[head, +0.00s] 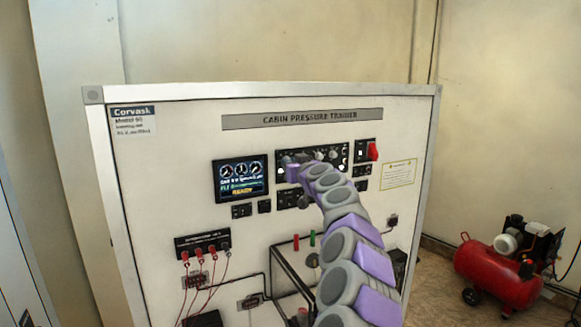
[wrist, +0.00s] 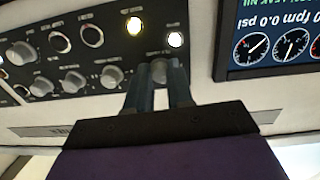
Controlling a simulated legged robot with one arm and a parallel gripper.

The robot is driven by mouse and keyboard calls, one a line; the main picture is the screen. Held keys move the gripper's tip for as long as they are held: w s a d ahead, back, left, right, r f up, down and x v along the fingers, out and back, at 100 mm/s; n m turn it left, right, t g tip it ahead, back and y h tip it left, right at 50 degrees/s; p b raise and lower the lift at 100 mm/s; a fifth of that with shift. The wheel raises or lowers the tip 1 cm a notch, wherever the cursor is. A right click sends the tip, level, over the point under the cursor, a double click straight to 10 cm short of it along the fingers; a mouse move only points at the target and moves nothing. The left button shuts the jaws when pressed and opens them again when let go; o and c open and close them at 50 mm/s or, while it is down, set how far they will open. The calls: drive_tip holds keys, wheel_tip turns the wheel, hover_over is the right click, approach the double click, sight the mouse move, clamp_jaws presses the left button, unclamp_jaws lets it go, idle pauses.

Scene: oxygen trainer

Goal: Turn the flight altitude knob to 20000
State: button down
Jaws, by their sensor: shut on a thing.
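A black control panel (head: 285,159) with several knobs is set in the upper middle of the white trainer board. My gripper (head: 292,172) is at the left end of this panel in the head view. In the wrist view, which looks upside down, my gripper (wrist: 158,82) has its two dark fingers shut on a grey knob (wrist: 158,70) at the panel's edge. Its small label is too blurred to read, so I cannot confirm it is the flight altitude knob. The fingers hide most of the knob, and its pointer setting cannot be read.
A display screen (head: 240,177) with dials is left of the panel; it also shows in the wrist view (wrist: 270,38). Other grey knobs (wrist: 72,80) and two lit lamps are near my fingers. A red switch (head: 373,151) is at right. A red compressor (head: 495,270) stands on the floor.

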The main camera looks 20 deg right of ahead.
drive_tip(key=shift+r+m+y+p, duration=0.15)
drive_tip(key=shift+m+p, duration=0.8)
drive_tip(key=shift+m, duration=2.85)
drive_tip(key=shift+f+m+y+p, duration=0.15)
drive_tip(key=shift+m+p, duration=0.8)
drive_tip(key=shift+m, duration=2.85)
drive_tip(key=c, duration=1.4)
unclamp_jaws()
drive_tip(key=o, duration=0.4)
drive_tip(key=shift+d, duration=0.2)
drive_tip(key=shift+s, duration=0.1)
